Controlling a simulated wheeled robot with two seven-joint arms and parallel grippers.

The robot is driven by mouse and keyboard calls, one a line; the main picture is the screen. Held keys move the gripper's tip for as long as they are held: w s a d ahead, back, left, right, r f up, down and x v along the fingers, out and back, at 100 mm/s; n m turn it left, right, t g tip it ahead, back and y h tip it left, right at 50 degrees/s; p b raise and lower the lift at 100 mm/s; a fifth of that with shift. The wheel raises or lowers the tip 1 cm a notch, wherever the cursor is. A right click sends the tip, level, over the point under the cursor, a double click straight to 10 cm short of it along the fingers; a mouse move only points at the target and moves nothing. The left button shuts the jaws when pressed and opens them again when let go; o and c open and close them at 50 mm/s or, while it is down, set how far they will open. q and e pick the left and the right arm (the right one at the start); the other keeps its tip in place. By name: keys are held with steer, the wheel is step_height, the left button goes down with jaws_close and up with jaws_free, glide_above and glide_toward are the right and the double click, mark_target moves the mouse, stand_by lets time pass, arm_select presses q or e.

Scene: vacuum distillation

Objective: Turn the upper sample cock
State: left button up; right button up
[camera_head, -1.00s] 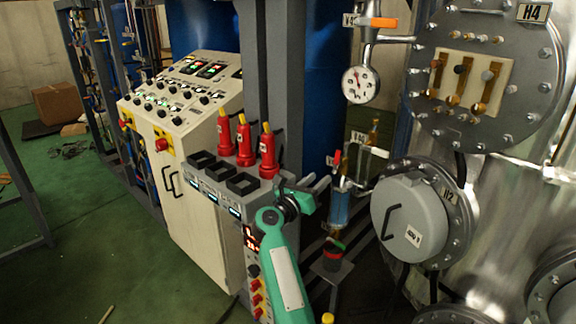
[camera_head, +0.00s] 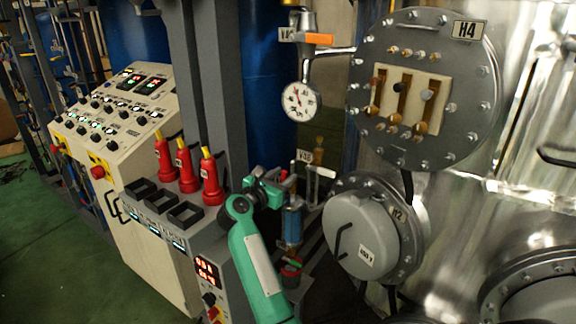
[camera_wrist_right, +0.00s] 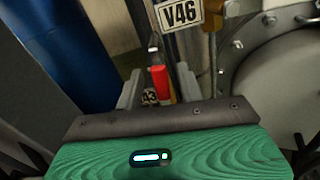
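The upper sample cock has a red handle (camera_head: 284,175) above a blue sample vessel (camera_head: 292,225) in the head view. In the right wrist view the red handle (camera_wrist_right: 161,84) stands upright between my two grey fingers, below the V46 tag (camera_wrist_right: 180,14). My right gripper (camera_head: 290,181) reaches to the cock from the left. It is open in the right wrist view (camera_wrist_right: 159,86), with a gap left of the handle; I cannot tell whether the right finger touches it. The cock body is mostly hidden. My left gripper is not in view.
A grey flanged cover (camera_head: 362,236) and the H4 flange (camera_head: 425,90) stand close on the right. A pressure gauge (camera_head: 299,101) hangs above. Another red-and-green handle (camera_head: 290,268) sits below the vessel.

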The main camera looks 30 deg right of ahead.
steer(key=shift+w+d, duration=0.2)
steer(key=shift+d, duration=0.35)
steer(key=shift+c, duration=1.3)
jaws_close()
